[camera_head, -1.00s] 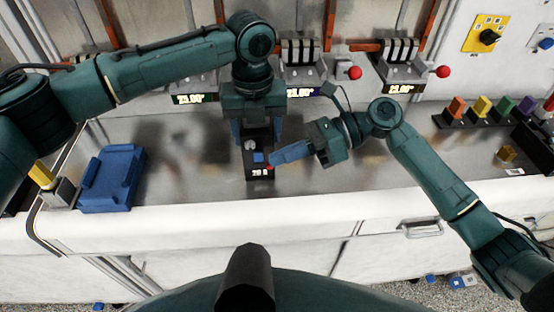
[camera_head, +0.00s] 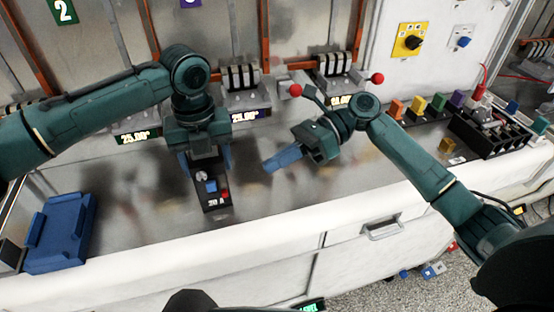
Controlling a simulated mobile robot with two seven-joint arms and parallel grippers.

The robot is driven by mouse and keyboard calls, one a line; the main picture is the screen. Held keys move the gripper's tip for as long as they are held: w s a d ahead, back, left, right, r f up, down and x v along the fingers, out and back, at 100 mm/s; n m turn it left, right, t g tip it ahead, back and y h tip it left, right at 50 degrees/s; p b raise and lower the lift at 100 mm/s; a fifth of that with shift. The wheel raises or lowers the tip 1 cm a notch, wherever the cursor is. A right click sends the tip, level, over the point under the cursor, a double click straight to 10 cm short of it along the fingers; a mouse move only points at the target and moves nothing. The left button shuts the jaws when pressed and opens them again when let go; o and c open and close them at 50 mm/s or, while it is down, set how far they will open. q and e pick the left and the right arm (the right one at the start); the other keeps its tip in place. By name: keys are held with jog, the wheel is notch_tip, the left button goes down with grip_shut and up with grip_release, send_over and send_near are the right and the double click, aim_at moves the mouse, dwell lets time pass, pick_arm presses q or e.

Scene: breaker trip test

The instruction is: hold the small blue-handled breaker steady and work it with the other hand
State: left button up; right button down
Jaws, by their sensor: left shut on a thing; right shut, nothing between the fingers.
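The small breaker (camera_head: 211,199) is a black block on the metal worktop, with a blue handle (camera_head: 211,186), a red button (camera_head: 225,194), a pale round part and a "20 A" label at its near end. My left gripper (camera_head: 205,162) comes down from above and is shut on the breaker's far part, one finger on each side. My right gripper (camera_head: 270,165) is shut and empty. Its blue fingertips point left toward the breaker, with a clear gap between them and it.
A blue tray (camera_head: 60,235) lies at the left of the worktop (camera_head: 140,215). Behind stand lever units with red knobs (camera_head: 377,78) and lit displays. Coloured blocks and a black rack (camera_head: 490,135) are at the right. The worktop between tray and breaker is clear.

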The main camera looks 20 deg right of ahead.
pick_arm(q)
jog(key=shift+f, duration=0.1)
jog(key=o, duration=1.4)
